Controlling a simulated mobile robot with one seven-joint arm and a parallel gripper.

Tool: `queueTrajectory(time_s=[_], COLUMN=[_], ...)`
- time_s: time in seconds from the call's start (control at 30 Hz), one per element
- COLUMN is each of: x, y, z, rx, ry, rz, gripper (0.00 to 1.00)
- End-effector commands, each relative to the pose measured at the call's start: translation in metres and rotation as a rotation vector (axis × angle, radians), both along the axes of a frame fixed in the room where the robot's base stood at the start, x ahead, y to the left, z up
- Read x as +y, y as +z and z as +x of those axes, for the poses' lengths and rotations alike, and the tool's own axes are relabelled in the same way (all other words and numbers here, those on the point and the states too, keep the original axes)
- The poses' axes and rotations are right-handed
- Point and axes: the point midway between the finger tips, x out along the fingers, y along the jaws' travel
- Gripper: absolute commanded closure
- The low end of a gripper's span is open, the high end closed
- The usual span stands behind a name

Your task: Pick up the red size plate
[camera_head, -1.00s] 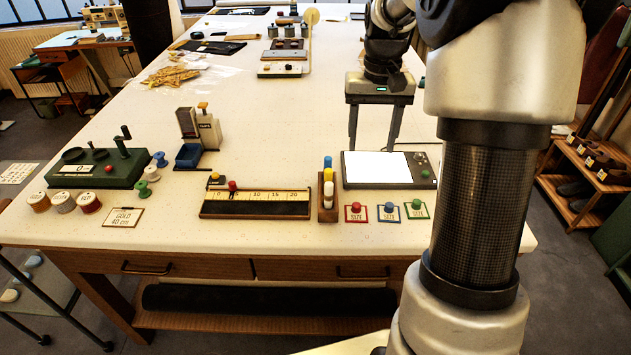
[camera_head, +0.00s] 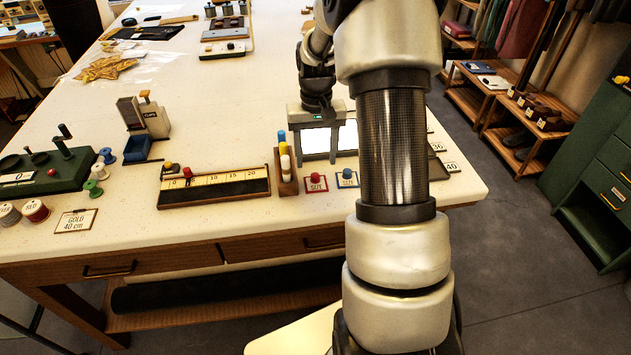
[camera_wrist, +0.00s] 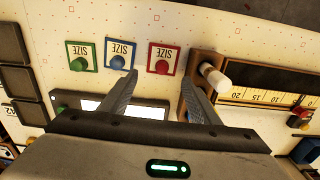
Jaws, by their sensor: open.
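The red size plate (camera_head: 316,183) is a small red-framed square with a red knob, lying flat near the table's front edge. In the head view my gripper (camera_head: 318,160) hangs behind the plate, over the white-topped panel. The blue size plate (camera_head: 347,179) lies just right of the red one. The green size plate (camera_wrist: 84,56) shows in the wrist view and is hidden by my arm in the head view.
A wooden stand with coloured pegs (camera_head: 286,170) is close left of the red plate. A measuring ruler block (camera_head: 215,186) lies further left. The white-topped panel (camera_head: 318,141) is behind the plates. Bare table lies in front of them.

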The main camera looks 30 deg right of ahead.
Motion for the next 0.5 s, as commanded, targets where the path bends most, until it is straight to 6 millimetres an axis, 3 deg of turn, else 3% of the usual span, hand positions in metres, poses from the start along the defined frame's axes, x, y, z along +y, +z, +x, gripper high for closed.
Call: queueTrajectory(time_s=[0.3,0.5], x=[0.002,0.002], y=[-0.041,-0.052], z=[0.002,0.002], rx=[0.002,-0.001], ry=[-0.001,0.000], rz=[0.001,0.000], gripper=[0.44,0.44])
